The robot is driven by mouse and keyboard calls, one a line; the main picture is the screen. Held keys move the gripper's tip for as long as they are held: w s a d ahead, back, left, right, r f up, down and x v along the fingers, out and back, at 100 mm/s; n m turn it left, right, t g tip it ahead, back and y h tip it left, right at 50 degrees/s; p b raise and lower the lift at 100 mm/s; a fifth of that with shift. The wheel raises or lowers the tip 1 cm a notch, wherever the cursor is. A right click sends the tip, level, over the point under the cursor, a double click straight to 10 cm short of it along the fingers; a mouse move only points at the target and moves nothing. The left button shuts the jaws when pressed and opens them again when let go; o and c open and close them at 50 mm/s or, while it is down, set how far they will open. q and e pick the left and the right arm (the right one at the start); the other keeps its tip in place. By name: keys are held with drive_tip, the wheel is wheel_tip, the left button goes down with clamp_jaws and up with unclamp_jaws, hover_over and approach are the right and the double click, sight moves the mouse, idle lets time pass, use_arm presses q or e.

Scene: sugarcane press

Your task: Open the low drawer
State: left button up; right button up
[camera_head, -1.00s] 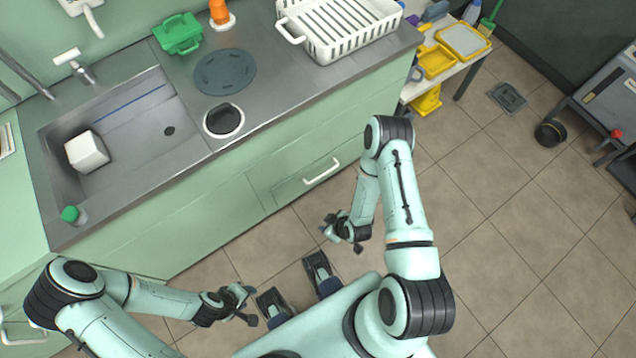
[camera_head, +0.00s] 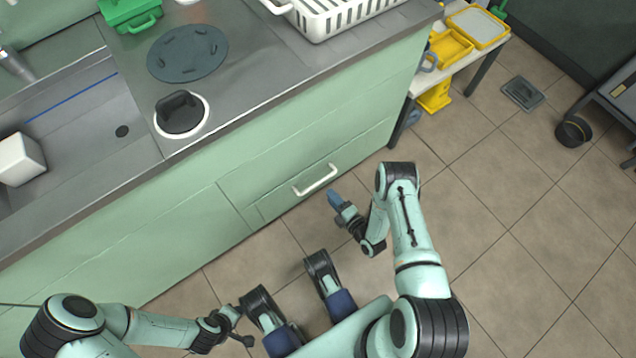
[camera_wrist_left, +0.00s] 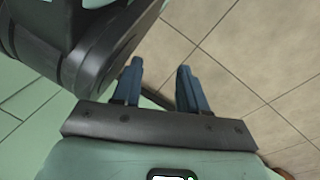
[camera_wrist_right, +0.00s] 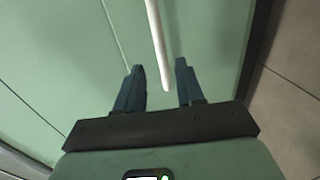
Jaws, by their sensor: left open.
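The low drawer (camera_head: 275,206) is a pale green front at the bottom of the counter, with a white bar handle (camera_head: 316,180). The drawer looks closed. My right gripper (camera_head: 334,198) is just below and right of the handle. In the right wrist view its two fingers (camera_wrist_right: 157,85) are apart, and the white handle (camera_wrist_right: 157,40) runs lengthwise toward the gap between them. I see no contact. My left gripper (camera_head: 240,325) is low at the left, away from the drawer. In the left wrist view its fingers (camera_wrist_left: 160,85) are apart and empty.
The counter top holds a sink (camera_head: 75,130), a white dish rack (camera_head: 335,20) and a green container (camera_head: 130,12). A small table with yellow trays (camera_head: 478,25) stands at the right. The tiled floor (camera_head: 510,200) at the right is mostly clear.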

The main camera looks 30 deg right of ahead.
sight(319, 181)
drive_tip(key=b+x, duration=0.2)
drive_tip(key=x, duration=0.7)
drive_tip(key=shift+b, duration=0.4)
use_arm(q)
drive_tip(key=s+f+g, duration=0.2)
drive_tip(key=s+f, duration=0.2)
drive_tip(key=s, duration=0.2)
drive_tip(key=shift+s+a+n, duration=0.15)
drive_tip(key=shift+a+n, duration=0.15)
drive_tip(key=shift+a, duration=0.05)
use_arm(e)
clamp_jaws()
